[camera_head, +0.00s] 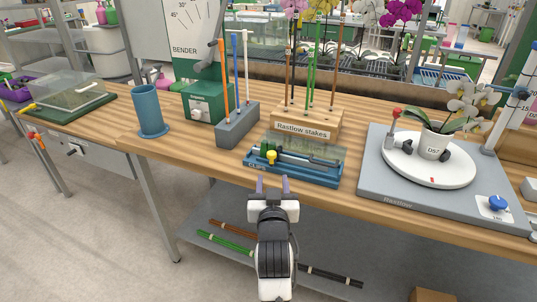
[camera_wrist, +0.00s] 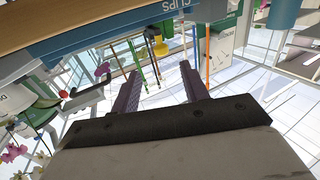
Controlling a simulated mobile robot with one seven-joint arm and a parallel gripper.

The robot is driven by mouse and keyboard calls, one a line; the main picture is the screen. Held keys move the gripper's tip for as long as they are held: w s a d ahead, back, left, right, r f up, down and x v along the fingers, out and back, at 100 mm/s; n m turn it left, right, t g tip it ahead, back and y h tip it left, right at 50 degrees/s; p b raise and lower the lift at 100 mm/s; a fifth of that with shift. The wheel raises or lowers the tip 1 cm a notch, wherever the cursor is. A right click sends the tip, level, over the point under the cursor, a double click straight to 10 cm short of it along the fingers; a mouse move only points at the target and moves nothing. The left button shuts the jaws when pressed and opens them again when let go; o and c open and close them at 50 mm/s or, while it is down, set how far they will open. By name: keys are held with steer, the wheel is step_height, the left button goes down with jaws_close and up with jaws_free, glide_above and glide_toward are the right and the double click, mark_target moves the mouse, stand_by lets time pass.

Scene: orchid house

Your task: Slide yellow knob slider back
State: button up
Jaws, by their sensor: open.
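The yellow knob (camera_head: 271,156) sits near the left end of a blue slider unit (camera_head: 318,179) on the wooden bench. The unit has a clear cover at its back and lies near the bench's front edge. My gripper (camera_head: 272,181) is open and empty, just in front of the unit's left part. In the head view its fingers point toward the unit, below the knob. In the wrist view my open gripper (camera_wrist: 158,85) shows with nothing between its fingers. A blue edge with the letters "CLIPS" (camera_wrist: 176,8) crosses the top there.
A grey block (camera_head: 238,128) with upright coloured rods and a wooden "Rastlow stakes" holder (camera_head: 306,124) stand behind the unit. A grey turntable base (camera_head: 375,184) with a potted orchid stands right. A blue cup (camera_head: 148,110) stands left. A lower shelf (camera_head: 200,251) holds several stakes.

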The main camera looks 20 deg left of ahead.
mark_target(272, 159)
steer(key=p+x, duration=0.2)
steer(key=x, duration=0.9)
steer(key=shift+w+a, duration=0.2)
steer(key=shift+w, duration=0.1)
jaws_close()
